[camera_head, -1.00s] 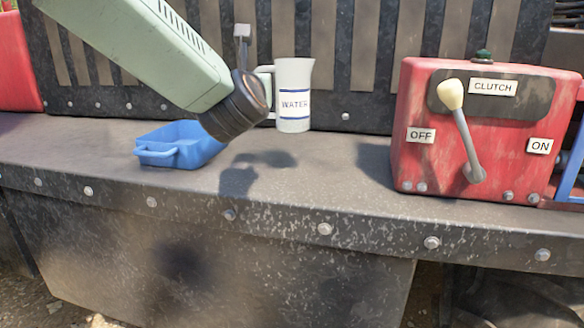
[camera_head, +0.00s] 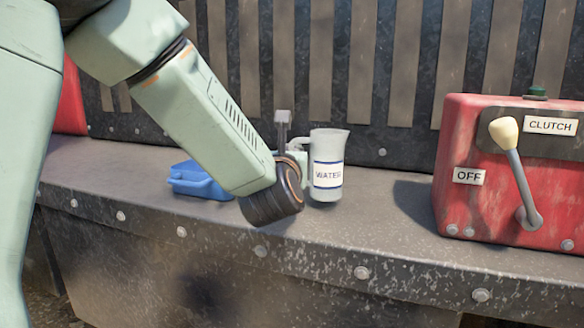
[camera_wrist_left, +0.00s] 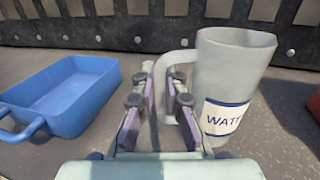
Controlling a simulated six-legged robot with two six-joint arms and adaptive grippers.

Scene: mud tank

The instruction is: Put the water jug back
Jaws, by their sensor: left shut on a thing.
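The water jug (camera_head: 328,176) is pale grey-white with a blue-banded WATER label, and looks upright. It also shows at the right of the left wrist view (camera_wrist_left: 236,80). My left gripper (camera_head: 297,156) is shut on the jug's handle; its two fingers sit either side of the handle in the left wrist view (camera_wrist_left: 163,92). My forearm and wrist hide part of the gripper in the head view. The jug's base is close to the ledge (camera_head: 385,225), but I cannot tell if it touches. My right gripper is not in view.
A blue tray (camera_head: 187,184) with a handle lies left of the jug, partly behind my forearm. A red clutch box (camera_head: 460,215) with a lever (camera_head: 515,170) stands to the right. Ribbed panels rise behind. Ledge between jug and box is clear.

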